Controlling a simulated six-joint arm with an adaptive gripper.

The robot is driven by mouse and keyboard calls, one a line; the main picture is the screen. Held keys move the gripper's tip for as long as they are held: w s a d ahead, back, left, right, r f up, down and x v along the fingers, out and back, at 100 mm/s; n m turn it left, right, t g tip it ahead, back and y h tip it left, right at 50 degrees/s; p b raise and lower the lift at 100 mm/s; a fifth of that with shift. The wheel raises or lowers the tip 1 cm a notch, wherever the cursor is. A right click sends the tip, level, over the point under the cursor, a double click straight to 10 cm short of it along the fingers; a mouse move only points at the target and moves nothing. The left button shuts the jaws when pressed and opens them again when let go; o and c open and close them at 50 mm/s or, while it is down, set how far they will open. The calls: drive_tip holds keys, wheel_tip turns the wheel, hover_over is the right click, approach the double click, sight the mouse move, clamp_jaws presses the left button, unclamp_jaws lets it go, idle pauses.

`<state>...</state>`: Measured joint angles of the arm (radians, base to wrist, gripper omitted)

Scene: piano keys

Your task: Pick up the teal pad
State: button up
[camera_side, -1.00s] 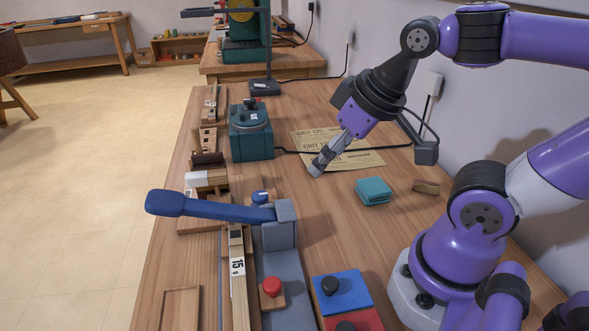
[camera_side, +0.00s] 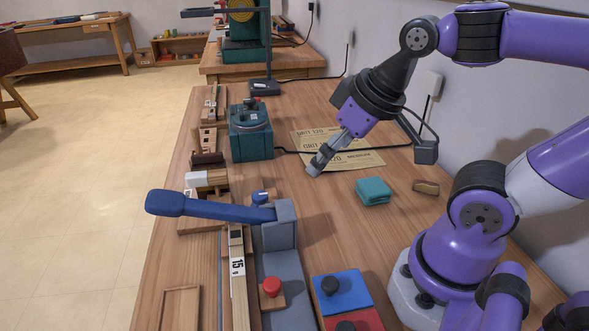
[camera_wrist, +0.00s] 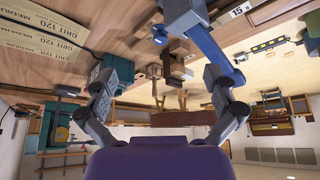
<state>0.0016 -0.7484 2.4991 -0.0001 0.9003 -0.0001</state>
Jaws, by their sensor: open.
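The teal pad (camera_side: 373,191) lies on the wooden bench in the side view, a small folded-looking block to the right of my gripper. My gripper (camera_side: 315,169) is above the bench near the sandpaper sheets, left of the pad and apart from it. In the wrist view my gripper (camera_wrist: 160,110) shows its two fingers spread wide with nothing between them. I cannot make out the teal pad in the wrist view.
A teal machine box (camera_side: 250,140) stands at the left with a black cable. A blue-handled lever (camera_side: 210,207) is in front. Bench around the pad is clear.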

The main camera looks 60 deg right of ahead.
drive_tip(key=w+d+f+m+g+h, duration=0.1)
drive_tip(key=d+f+m+g, duration=0.15)
drive_tip(key=d, duration=0.45)
drive_tip(key=m+g+y, duration=0.1)
drive_tip(key=m+g, duration=0.2)
drive_tip(key=m, duration=0.3)
hover_over(373, 183)
wheel_tip(373, 183, down, 4)
drive_tip(key=f, duration=0.3)
drive_tip(key=shift+s+a+f, duration=0.15)
drive_tip(key=shift+s+f, duration=0.1)
drive_tip(key=shift+f, duration=0.15)
drive_tip(key=f, duration=0.6)
drive_tip(key=shift+w, duration=0.25)
drive_tip(key=c, duration=1)
